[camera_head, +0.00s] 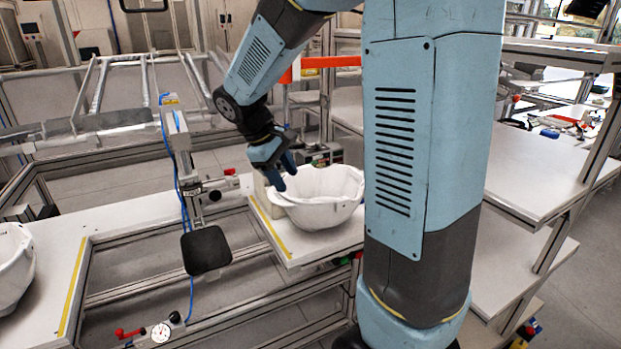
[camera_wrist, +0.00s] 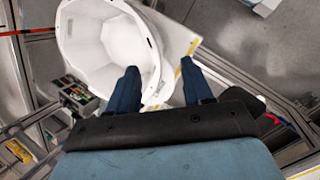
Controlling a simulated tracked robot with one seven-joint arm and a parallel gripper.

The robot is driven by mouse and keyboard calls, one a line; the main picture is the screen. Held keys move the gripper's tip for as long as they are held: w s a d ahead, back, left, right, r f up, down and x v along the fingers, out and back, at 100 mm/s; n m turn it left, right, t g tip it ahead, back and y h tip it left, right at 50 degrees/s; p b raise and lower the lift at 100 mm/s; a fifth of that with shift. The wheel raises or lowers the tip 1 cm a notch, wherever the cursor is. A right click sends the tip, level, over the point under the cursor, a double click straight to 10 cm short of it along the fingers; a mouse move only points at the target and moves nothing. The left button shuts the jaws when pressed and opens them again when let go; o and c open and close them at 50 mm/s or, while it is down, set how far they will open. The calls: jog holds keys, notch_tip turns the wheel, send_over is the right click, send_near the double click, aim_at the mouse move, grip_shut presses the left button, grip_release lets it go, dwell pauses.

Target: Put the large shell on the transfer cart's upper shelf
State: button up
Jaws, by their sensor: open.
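A white helmet shell (camera_head: 318,205) sits open side up on a white bench end right of centre. My gripper (camera_head: 284,175) is open at the shell's left rim, pointing down. In the wrist view the same shell (camera_wrist: 100,45) fills the upper left, and my gripper (camera_wrist: 160,68) has one finger over the shell's inside and one outside its rim. Contact cannot be told. A second white shell (camera_head: 14,268) is cut off at the left edge; I cannot compare their sizes fully. A rack with white shelves (camera_head: 545,170) stands at the right, probably the transfer cart, partly hidden by my arm.
A metal-framed station with a black pad (camera_head: 206,250) and an upright post stands left of the shell. A small device (camera_head: 322,153) is behind the shell. A pressure gauge (camera_head: 161,333) is at the bottom. The rack's middle shelf looks clear in its visible part.

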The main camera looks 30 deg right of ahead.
jog(key=s+r+m+t+y, duration=0.2)
jog(key=s+r+m+t, duration=0.1)
jog(key=s, duration=0.6)
jog(key=s+r+m+t+y, duration=0.2)
jog(key=s+r+m, duration=0.2)
jog(key=s, duration=0.6)
notch_tip(320, 180, up, 2)
jog(key=shift+s+a+t+y, duration=0.2)
jog(key=shift+a+t+y, duration=0.1)
jog(key=shift+t+y, duration=0.1)
jog(key=shift+s, duration=0.15)
jog(key=shift+c, duration=0.7)
